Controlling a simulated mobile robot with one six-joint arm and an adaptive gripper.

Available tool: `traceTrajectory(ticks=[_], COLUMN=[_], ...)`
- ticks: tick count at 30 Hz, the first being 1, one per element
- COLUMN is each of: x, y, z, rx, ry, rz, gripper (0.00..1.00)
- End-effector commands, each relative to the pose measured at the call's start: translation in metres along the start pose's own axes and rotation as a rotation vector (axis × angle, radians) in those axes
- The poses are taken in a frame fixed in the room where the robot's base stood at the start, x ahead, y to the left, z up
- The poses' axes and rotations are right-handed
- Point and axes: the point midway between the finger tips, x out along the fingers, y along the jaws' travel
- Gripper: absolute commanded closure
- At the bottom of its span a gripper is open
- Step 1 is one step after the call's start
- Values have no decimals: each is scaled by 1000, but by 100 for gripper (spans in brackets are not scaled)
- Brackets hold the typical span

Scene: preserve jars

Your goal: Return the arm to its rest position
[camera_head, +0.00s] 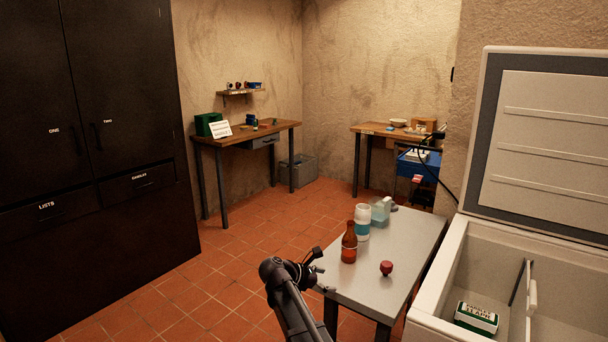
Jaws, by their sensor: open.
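My arm rises from the bottom of the picture. My gripper (318,262) is open and empty at the left edge of the grey metal table (378,285), just left of the brown bottle. The fingers are small in this view, and I see nothing between them. The brown bottle (349,246) stands upright on the table. A white jar with a blue band (362,224) stands behind it. A small red object (386,268) lies on the table to the right, apart from my gripper.
An open chest freezer (436,285) stands at the right, with a green and white box (477,318) inside. A pale teal container (380,212) stands at the table's back. A dark cabinet (95,150) fills the left. The tiled floor (225,265) between cabinet and table is clear.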

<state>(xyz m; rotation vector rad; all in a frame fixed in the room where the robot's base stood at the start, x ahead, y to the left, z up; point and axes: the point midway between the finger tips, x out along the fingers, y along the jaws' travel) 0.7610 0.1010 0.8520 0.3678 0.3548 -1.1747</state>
Motion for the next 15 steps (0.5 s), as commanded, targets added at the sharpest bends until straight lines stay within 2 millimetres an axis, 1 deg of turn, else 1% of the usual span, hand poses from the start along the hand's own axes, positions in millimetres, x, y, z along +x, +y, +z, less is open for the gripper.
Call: traceTrajectory(ticks=[1, 8, 11, 14, 15], x=[4, 24, 34, 46, 50], y=[-6, -35, -52, -75, -86], z=[0, -6, -9, -14, -17], rx=[23, 181, 276, 406, 468], ry=[14, 110, 163, 232, 263], rz=[-8, -60, -95, -150, -180], gripper=[0, 0, 0, 0, 0])
